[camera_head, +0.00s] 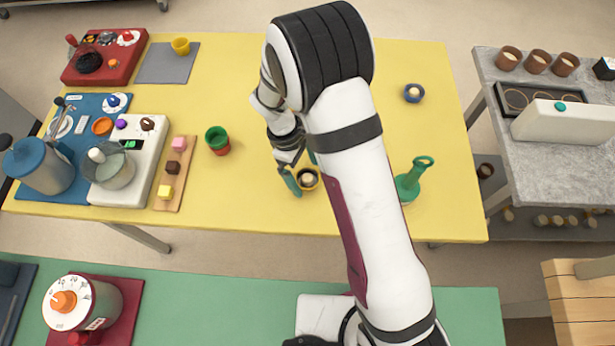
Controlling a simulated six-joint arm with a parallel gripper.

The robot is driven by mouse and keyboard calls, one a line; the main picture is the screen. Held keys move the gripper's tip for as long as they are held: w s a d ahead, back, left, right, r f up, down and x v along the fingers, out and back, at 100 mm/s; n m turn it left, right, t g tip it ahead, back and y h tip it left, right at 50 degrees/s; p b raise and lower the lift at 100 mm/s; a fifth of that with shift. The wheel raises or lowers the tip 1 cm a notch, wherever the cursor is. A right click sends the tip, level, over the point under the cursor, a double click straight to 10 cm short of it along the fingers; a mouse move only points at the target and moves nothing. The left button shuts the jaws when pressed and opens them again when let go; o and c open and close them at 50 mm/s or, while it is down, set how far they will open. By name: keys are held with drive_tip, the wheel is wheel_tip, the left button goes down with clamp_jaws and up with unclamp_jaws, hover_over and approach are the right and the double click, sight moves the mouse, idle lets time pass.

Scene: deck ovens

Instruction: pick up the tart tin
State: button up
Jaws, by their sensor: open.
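My gripper (302,170) is low over the front middle of the yellow table (270,215), with its teal fingers apart and nothing seen between them. A small round yellow tin (317,184) with a dark inside and a pale centre is right at the fingers. One finger is at its left side; the other is partly hidden by my arm. I cannot tell whether they touch it. A similar small blue dish (413,101) with a pale centre stands at the back right, away from the gripper. Which of the two is the tart tin is not certain from this view.
A green and red cup (217,140) and a wooden board (170,195) with coloured blocks are to the left. A white appliance (147,160) stands farther left. The table's front edge is close.

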drive_tip(key=shift+d+f, duration=0.1)
drive_tip(key=shift+f, duration=0.35)
drive_tip(key=c, duration=1.4)
drive_tip(key=shift+r, duration=0.15)
